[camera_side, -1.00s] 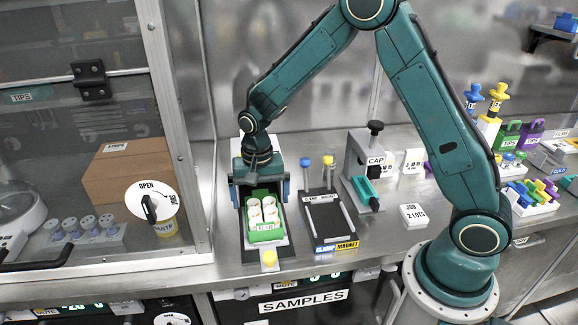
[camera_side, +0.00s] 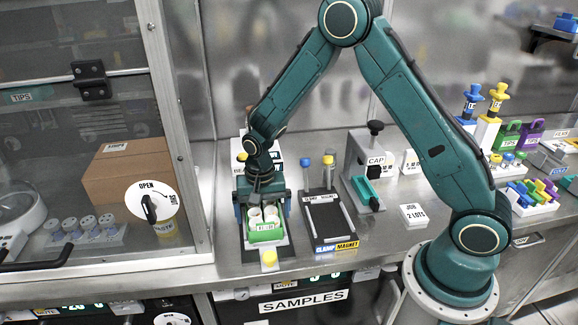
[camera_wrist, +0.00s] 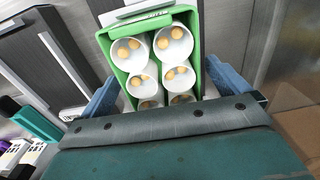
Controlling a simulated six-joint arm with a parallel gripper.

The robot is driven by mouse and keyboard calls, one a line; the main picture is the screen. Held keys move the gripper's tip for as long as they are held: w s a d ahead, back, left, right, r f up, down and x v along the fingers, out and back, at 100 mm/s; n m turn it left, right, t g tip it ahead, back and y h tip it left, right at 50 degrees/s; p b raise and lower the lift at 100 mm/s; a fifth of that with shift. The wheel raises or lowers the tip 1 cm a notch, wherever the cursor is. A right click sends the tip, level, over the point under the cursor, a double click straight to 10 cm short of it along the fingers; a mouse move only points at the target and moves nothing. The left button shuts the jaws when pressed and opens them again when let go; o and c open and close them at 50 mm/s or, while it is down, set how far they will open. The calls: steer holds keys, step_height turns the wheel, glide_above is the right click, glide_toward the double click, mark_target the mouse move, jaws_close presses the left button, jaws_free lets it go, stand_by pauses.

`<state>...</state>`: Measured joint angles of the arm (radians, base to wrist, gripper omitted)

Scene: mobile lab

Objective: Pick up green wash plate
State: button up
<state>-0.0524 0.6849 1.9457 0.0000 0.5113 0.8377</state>
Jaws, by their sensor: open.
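The green wash plate (camera_side: 266,236) is a green tray with several white round wells. It sits on a dark-topped station at the left of the bench. In the wrist view the plate (camera_wrist: 115,58) fills the upper middle, and several wells hold small yellowish round spots. My gripper (camera_side: 263,212) is low over the plate's back part, with its blue fingers apart. In the wrist view one finger of my gripper (camera_wrist: 165,88) is on each side of the plate. I cannot tell whether they touch it. The plate's near end is hidden behind my gripper there.
A dark clamp and magnet station (camera_side: 328,218) stands close to the right, with blue and yellow-topped posts behind. A capping stand (camera_side: 364,172) is further right. A glass-fronted cabinet (camera_side: 150,130) borders the left.

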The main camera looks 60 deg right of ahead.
mark_target(263, 211)
steer(key=c, duration=1)
steer(key=shift+c, duration=0.2)
steer(key=shift+r, duration=0.15)
step_height(263, 211, up, 20)
stand_by(0.6)
